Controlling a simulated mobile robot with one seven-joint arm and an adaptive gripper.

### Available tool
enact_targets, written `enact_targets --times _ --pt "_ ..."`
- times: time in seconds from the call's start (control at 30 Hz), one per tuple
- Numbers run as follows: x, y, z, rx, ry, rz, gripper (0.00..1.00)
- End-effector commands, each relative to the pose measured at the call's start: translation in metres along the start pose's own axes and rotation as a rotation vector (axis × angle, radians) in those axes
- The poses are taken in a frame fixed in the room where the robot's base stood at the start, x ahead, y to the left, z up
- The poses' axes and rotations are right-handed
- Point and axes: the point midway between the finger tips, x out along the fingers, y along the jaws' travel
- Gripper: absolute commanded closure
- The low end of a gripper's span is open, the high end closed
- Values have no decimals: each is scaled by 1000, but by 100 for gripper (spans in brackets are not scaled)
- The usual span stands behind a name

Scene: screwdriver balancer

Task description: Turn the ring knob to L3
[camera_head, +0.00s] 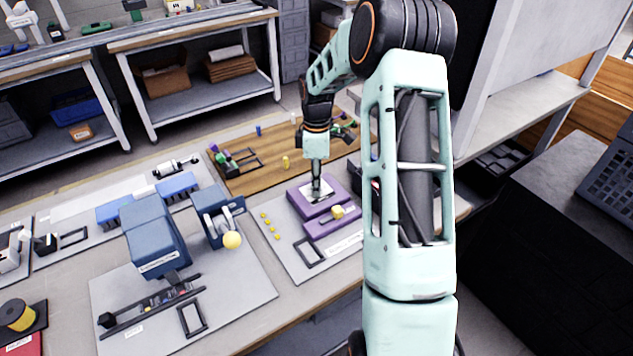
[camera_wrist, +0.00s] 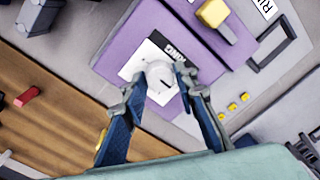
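The ring knob (camera_wrist: 160,78) is a round white knob with a short dark mark near its lower right edge. It sits on a white plate lettered RING on a purple box (camera_head: 331,185); the box also shows in the wrist view (camera_wrist: 120,45). My gripper (camera_head: 317,188) points down over this plate in the head view. In the wrist view my gripper (camera_wrist: 162,78) has its two fingertips on either side of the knob, very close to it. I cannot tell whether they touch it. I see no L3 marking that I can read.
A purple part with a yellow block (camera_head: 338,212) stands right beside the box. Several small yellow pieces (camera_head: 270,227) and a black frame (camera_head: 309,252) lie on the grey mat. A blue device (camera_head: 157,240) stands left, and a wooden board (camera_head: 262,165) lies behind.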

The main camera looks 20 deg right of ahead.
Motion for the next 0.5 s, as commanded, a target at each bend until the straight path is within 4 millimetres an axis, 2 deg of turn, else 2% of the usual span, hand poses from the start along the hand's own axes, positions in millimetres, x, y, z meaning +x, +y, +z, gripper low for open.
enact_targets --times 0.03,0.2,0.5 --pt "0 0 0 0 0 0 81" --pt "0 0 0 0 0 0 99" --pt "0 0 0 31 1 0 100"
